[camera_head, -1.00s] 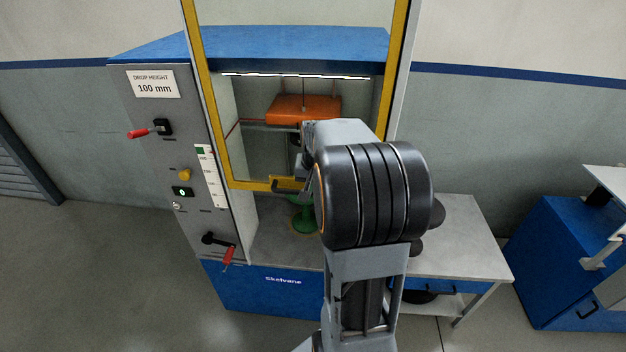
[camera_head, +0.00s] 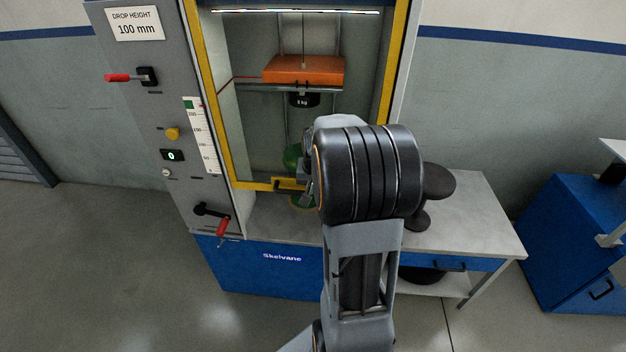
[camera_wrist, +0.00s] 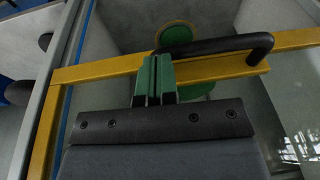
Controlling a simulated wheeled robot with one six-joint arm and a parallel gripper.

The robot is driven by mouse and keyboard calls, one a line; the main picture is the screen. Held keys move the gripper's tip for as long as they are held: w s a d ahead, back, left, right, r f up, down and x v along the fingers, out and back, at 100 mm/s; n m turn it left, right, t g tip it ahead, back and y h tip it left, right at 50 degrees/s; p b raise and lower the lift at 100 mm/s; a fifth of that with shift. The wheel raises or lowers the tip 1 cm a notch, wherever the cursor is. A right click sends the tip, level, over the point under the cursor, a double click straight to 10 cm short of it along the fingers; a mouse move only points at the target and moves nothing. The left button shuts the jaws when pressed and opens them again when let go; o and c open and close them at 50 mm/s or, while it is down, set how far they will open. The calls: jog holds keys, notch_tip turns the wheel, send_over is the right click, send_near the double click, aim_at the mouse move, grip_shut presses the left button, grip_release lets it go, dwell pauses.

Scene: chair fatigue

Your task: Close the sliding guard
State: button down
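The sliding guard is a clear panel in a yellow frame (camera_head: 212,110) on the front of the grey and blue machine. It hangs partly lowered, with its bottom bar (camera_head: 250,186) above the grey machine bed. A black handle (camera_wrist: 222,46) sits on the bar in the wrist view. My gripper (camera_wrist: 154,58) has its two green-padded fingers together, with only a thin line between them. Their tips are at one end of the handle and appear to touch it. I see no handle part between them. In the head view my wrist hides most of the gripper.
Behind the guard are an orange weight block (camera_head: 303,69) and a green stool (camera_head: 293,157). A side table (camera_head: 478,215) with dark stools (camera_head: 437,182) stands at right. Red-handled levers (camera_head: 118,77) and a yellow button (camera_head: 172,133) are on the left panel.

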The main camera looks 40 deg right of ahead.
jog(key=s+a+b+x, duration=0.1)
jog(key=s+b+x, duration=0.1)
jog(key=b+x, duration=0.6)
jog(key=s+a+f+b+x, duration=0.1)
jog(key=s+b+x, duration=0.2)
jog(key=b+x, duration=0.5)
jog(key=x, duration=1.1)
jog(key=shift+s+a+f+b, duration=0.2)
jog(key=shift+s+f+b, duration=0.1)
jog(key=shift+s+f, duration=0.05)
jog(key=shift+s+f, duration=0.1)
jog(key=d+p+v, duration=0.1)
jog(key=p+v, duration=0.7)
jog(key=v, duration=0.2)
jog(key=s+a+r+n+p, duration=0.4)
jog(key=s+a+r+p, duration=0.1)
jog(key=a+r, duration=0.5)
jog(key=s+a+r+n+t+y+p, duration=0.1)
jog(key=s+a+r+n+p, duration=0.3)
jog(key=a+r, duration=0.7)
jog(key=p+v, duration=0.1)
jog(key=v, duration=0.3)
jog(key=shift+s+p, duration=0.35)
jog(key=shift+p, duration=0.05)
